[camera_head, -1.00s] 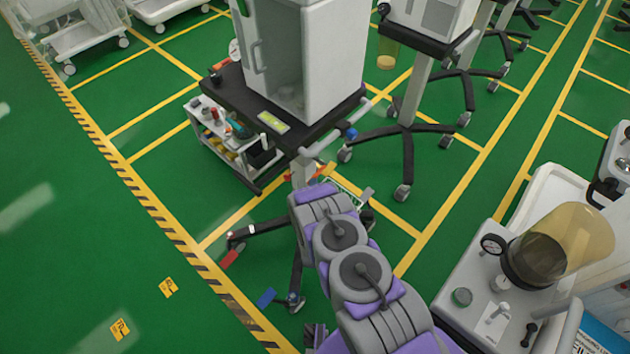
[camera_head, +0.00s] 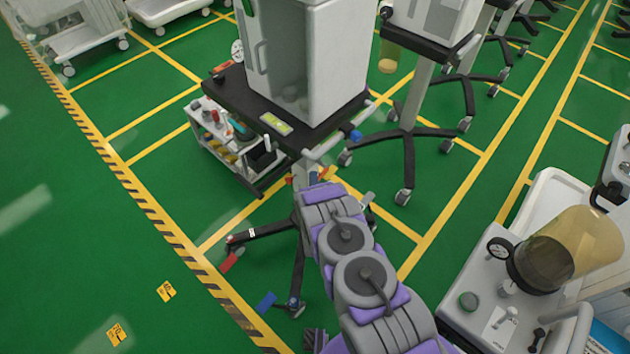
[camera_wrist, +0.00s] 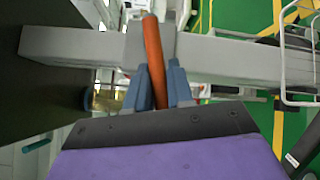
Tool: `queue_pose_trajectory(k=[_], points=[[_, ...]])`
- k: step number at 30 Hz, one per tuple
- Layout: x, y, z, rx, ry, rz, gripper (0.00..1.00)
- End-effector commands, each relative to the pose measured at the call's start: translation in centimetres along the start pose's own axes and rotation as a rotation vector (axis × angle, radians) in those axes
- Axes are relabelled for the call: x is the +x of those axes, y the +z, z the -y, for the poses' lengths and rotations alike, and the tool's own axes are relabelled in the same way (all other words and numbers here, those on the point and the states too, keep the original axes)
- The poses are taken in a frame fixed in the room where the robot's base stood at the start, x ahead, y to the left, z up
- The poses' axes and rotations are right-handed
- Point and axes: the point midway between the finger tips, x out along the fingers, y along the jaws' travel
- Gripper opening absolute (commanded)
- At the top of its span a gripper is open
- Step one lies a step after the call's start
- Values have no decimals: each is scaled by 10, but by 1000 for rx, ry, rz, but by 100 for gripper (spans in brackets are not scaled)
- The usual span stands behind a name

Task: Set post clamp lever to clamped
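The orange-red lever (camera_wrist: 153,60) is in the wrist view, in front of a grey post (camera_wrist: 225,57) that runs across the picture. My gripper (camera_wrist: 160,72) has its two blue-grey fingers on either side of the lever, with the lever's near end between them. I cannot tell whether both fingers press on it. In the head view an orange piece (camera_head: 324,172) shows beside the post (camera_head: 303,172) under the cart top, just beyond my arm. My arm hides the fingers and most of the clamp there.
The cart's black top (camera_head: 240,112) carries a white cabinet (camera_head: 312,60). A small shelf cart (camera_head: 222,150) stands left of the post, and dark base legs (camera_head: 270,230) spread below. A wire basket (camera_wrist: 300,60) is at the right in the wrist view.

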Motion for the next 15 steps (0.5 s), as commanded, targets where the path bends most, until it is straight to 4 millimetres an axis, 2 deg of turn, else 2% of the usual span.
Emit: queue_pose_trajectory(k=[1, 5, 15], points=[[0, 1, 0, 1, 0, 0, 11], [0, 2, 0, 2, -1, 1, 0], [-1, 5, 2, 2, -3, 6, 0]])
